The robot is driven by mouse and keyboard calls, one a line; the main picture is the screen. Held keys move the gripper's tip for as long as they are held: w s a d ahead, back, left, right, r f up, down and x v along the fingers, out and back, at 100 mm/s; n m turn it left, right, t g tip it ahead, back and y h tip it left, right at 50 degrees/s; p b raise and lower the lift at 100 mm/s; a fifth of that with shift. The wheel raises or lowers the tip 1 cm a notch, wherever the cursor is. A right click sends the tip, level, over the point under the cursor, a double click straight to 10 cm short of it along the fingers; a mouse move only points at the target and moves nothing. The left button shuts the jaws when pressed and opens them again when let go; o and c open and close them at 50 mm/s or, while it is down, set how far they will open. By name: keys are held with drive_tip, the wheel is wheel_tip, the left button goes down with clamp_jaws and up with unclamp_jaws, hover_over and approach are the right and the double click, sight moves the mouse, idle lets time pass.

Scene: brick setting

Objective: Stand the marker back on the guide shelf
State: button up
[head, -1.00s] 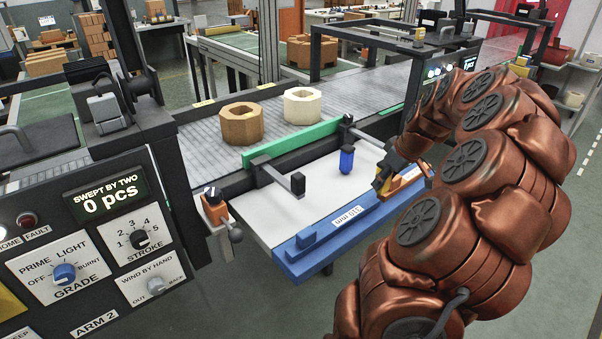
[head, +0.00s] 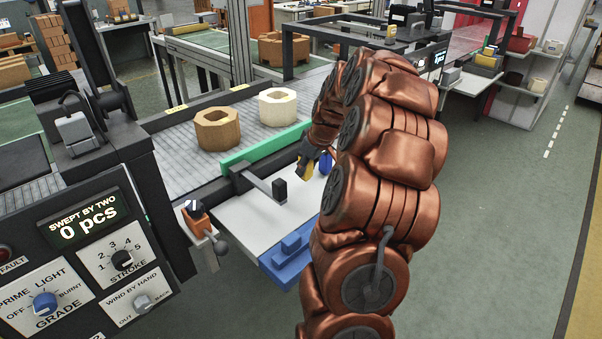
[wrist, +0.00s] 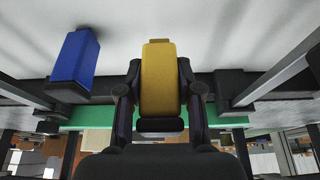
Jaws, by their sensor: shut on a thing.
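The yellow marker (head: 308,171) is held in my gripper (head: 311,158), above or at the white shelf (head: 243,211) behind the blue front bar (head: 287,259). In the wrist view the yellow marker (wrist: 161,80) sits between the two dark fingers (wrist: 160,97), which are shut on it. I cannot tell whether its end touches the shelf. A blue marker (head: 326,163) is on the shelf just right of the gripper, partly hidden by my arm. It also shows in the wrist view (wrist: 76,58), at the left and apart from the yellow one.
A green guide bar (head: 250,150) runs behind the shelf. A dark arm with a black block (head: 279,190) reaches over the shelf left of the gripper. A brown ring (head: 217,131) and a cream ring (head: 278,107) stand on the conveyor. A control panel (head: 90,235) is at left.

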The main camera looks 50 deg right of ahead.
drive_tip(key=shift+w+a, duration=0.15)
drive_tip(key=shift+w, duration=0.25)
drive_tip(key=x, duration=0.2)
drive_tip(key=p+x, duration=0.1)
drive_tip(key=shift+s+a+f, duration=0.15)
drive_tip(key=shift+a+f, duration=0.05)
drive_tip(key=shift+f, duration=0.25)
drive_tip(key=shift+f, duration=0.2)
drive_tip(key=o, duration=0.9)
drive_tip(key=shift+r, duration=0.1)
drive_tip(key=shift+r, duration=0.2)
drive_tip(key=b+v, duration=0.1)
drive_tip(key=v, duration=1.1)
drive_tip(key=shift+s+f+b, duration=0.1)
drive_tip(key=shift+b, duration=0.2)
